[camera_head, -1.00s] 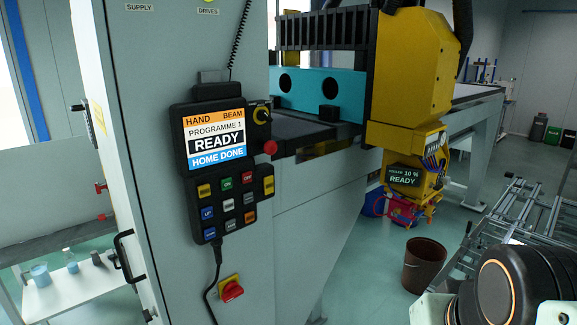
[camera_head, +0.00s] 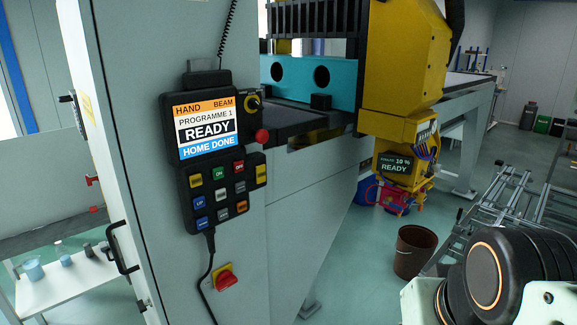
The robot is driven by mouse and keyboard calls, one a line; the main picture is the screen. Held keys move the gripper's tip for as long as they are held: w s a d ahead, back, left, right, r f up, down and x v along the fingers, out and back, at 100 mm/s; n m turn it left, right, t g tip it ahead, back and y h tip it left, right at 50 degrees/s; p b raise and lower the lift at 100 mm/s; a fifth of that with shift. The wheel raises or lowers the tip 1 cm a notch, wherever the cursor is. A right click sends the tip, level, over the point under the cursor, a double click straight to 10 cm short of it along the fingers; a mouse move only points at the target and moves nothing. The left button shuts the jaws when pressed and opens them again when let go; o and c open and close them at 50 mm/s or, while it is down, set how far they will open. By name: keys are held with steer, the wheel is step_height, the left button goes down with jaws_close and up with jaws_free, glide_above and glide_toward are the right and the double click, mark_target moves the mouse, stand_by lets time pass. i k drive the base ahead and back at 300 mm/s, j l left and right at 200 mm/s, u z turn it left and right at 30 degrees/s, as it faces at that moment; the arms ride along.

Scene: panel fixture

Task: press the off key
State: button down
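The off key (camera_head: 238,166) is a small red key in the top row of the keypad on a black hand pendant (camera_head: 184,196). It sits right of the green ON key (camera_head: 219,173). Its label is too small to read clearly in this view. The pendant hangs on the grey cabinet, and its screen (camera_head: 206,129) reads "HAND BEAM, PROGRAMME 1, READY, HOME DONE". My gripper is not in view. Only part of my arm shows at the lower right, well apart from the pendant.
A red rotary switch (camera_head: 226,279) is below. The yellow machine head (camera_head: 408,60) stands right, a brown bucket (camera_head: 414,252) on the floor. A door handle (camera_head: 120,250) juts out left.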

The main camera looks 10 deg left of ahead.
mark_target(238, 166)
steer(key=j+z, duration=0.15)
steer(key=j, duration=0.35)
steer(key=j+z, duration=0.15)
steer(key=j, duration=0.35)
steer(key=k+j+z, duration=0.15)
steer(key=j, duration=0.35)
steer(key=k+j+z, duration=0.15)
steer(key=j, duration=0.35)
steer(key=k+j+z, duration=0.15)
steer(key=j, duration=0.35)
steer(key=k+j+z, duration=0.1)
steer(key=i+u, duration=0.1)
steer(key=i+l, duration=0.05)
